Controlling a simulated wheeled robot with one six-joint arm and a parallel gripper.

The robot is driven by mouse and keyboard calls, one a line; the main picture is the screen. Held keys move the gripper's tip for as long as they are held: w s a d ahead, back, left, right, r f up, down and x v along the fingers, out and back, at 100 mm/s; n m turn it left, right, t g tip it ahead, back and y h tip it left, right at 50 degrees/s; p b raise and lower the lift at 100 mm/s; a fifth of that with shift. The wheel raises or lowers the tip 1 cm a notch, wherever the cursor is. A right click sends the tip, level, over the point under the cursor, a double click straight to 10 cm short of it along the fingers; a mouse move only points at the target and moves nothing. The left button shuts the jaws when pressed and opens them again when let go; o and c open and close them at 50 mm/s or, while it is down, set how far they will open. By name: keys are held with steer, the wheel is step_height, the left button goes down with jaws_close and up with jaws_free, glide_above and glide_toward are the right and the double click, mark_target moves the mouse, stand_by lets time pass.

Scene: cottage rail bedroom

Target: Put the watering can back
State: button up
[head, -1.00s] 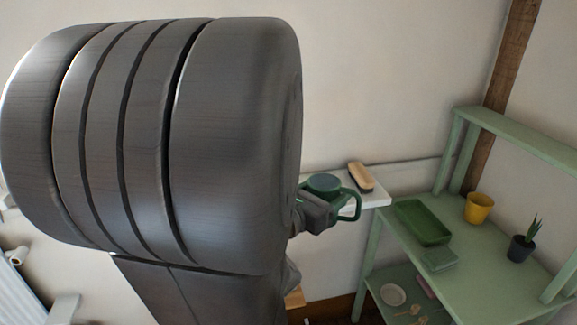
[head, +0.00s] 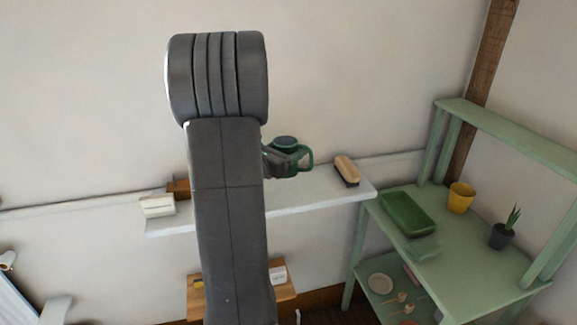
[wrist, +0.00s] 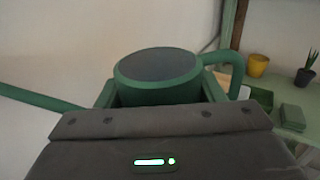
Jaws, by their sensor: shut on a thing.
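The green watering can (head: 291,152) is in my gripper (head: 277,162), in front of the wall and over the white wall shelf (head: 308,194) in the head view. In the wrist view the watering can (wrist: 158,78) sits between the jaws, with its round dark top facing up, its handle to the right and its spout reaching left. My gripper (wrist: 160,100) is shut on its body. The can looks upright. My arm hides part of the shelf, and I cannot tell the exact gap between can and shelf.
A brush (head: 347,170) lies at the shelf's right end, a white box (head: 158,206) at its left. A green stand (head: 470,262) at right holds a green tray (head: 408,214), a yellow pot (head: 460,198) and a potted plant (head: 503,236). A small wooden shelf (head: 197,303) is below.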

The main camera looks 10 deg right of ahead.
step_height(320, 180, down, 5)
steer(key=shift+s+f, duration=0.15)
steer(key=shift+f, duration=0.05)
steer(key=shift+w+f, duration=0.25)
steer(key=shift+f, duration=0.05)
steer(key=shift+f+b, duration=0.2)
steer(key=shift+b, duration=0.15)
steer(key=o, duration=1.3)
steer(key=shift+c, duration=0.2)
steer(key=shift+r, duration=0.15)
steer(key=shift+r+p, duration=0.2)
steer(key=shift+p, duration=0.2)
steer(key=b+v, duration=0.1)
steer(key=v, duration=1.1)
steer(key=shift+f, duration=0.1)
